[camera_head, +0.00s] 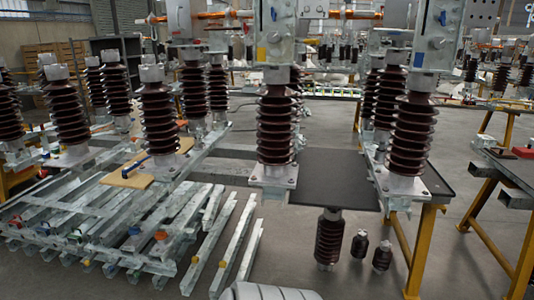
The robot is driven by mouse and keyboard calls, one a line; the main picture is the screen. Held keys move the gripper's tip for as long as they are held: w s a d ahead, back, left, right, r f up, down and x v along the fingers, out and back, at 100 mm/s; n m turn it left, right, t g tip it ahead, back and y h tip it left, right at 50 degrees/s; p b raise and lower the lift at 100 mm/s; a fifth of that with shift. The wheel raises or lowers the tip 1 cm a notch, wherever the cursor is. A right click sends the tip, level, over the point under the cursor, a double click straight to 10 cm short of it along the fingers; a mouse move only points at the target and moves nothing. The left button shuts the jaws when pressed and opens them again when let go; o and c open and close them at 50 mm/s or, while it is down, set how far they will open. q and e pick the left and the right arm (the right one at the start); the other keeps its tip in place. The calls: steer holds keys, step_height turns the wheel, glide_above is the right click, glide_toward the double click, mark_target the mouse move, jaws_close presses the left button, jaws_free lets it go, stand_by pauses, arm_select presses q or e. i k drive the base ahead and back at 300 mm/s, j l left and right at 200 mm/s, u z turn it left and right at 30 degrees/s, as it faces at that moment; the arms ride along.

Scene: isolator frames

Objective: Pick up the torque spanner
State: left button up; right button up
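A slim dark-blue tool (134,167) lies on a tan wooden board (118,180) at the left, on top of the steel frames. It may be the torque spanner, but it is too small to tell for sure. No other spanner can be made out. Neither of my grippers shows in the head view.
Brown ribbed insulators (276,125) stand on steel frames across the middle. A dark flat tabletop (325,190) on yellow legs (425,245) is at centre right. Stacked galvanized beams (160,225) fill the lower left. Insulators (328,240) stand on the floor. Grey floor is open at lower right.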

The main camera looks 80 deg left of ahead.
mark_target(125, 172)
steer(key=u, duration=3.7)
